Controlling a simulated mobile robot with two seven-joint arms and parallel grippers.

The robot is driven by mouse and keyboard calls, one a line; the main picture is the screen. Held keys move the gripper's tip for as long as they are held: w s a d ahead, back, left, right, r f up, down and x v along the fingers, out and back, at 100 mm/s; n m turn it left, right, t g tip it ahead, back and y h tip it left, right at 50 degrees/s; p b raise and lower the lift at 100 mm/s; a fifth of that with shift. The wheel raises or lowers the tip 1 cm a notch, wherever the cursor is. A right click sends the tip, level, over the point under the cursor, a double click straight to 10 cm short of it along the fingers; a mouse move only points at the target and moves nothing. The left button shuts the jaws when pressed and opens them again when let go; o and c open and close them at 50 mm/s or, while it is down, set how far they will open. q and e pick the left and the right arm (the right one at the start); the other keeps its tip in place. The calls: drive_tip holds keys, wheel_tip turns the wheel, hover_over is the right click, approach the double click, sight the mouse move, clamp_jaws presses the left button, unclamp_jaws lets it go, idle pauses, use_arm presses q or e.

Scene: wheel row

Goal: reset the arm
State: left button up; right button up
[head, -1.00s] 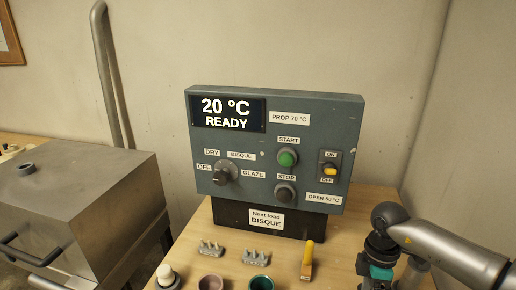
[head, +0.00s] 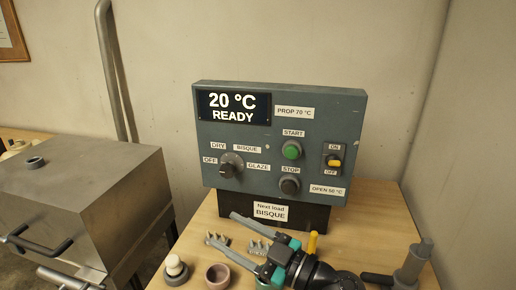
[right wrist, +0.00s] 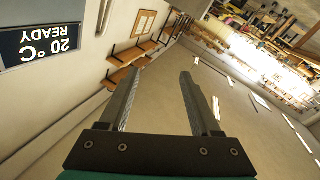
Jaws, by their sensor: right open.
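My right gripper (head: 222,227) is open and empty, low over the wooden table in front of the control box. Its two grey fingers point left and away, apart from each other. The right wrist view also shows the spread fingers (right wrist: 160,76) with nothing between them. The arm reaches in low at the right of the head view, around the gripper's dark wrist (head: 318,275). My left gripper is not in the head view.
The grey control box (head: 355,120) reads 20 °C READY. A yellow-handled tool (head: 312,243), grey pronged props (head: 217,241), a brownish cup (head: 217,276) and a white-topped knob (head: 174,266) are on the table. A metal kiln (head: 110,180) stands left.

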drive_tip(key=w+d+m+t+h, duration=0.3)
drive_tip(key=d+m+t+h, duration=0.5)
drive_tip(key=d+m+h, duration=0.25)
drive_tip(key=s+d+f+m+g+h, duration=0.5)
drive_tip(key=s+d+f+g+h, duration=0.15)
drive_tip(key=d+f, duration=0.35)
drive_tip(key=s+f+n+g+y, duration=0.1)
drive_tip(key=s+f+g, duration=0.3)
drive_tip(key=s, duration=0.5)
drive_tip(key=s+f+n+g, duration=0.1)
drive_tip(key=s+f+g, duration=0.3)
drive_tip(key=s, duration=0.5)
wheel_tip(320, 180, down, 24)
drive_tip(key=s+b, duration=0.2)
drive_tip(key=s+d+f+g+b, duration=0.2)
drive_tip(key=s+f+b, duration=0.1)
drive_tip(key=s+f, duration=1.3)
drive_tip(key=shift+d+f, duration=0.4)
drive_tip(key=shift+f, duration=0.3)
drive_tip(key=shift+w, duration=0.1)
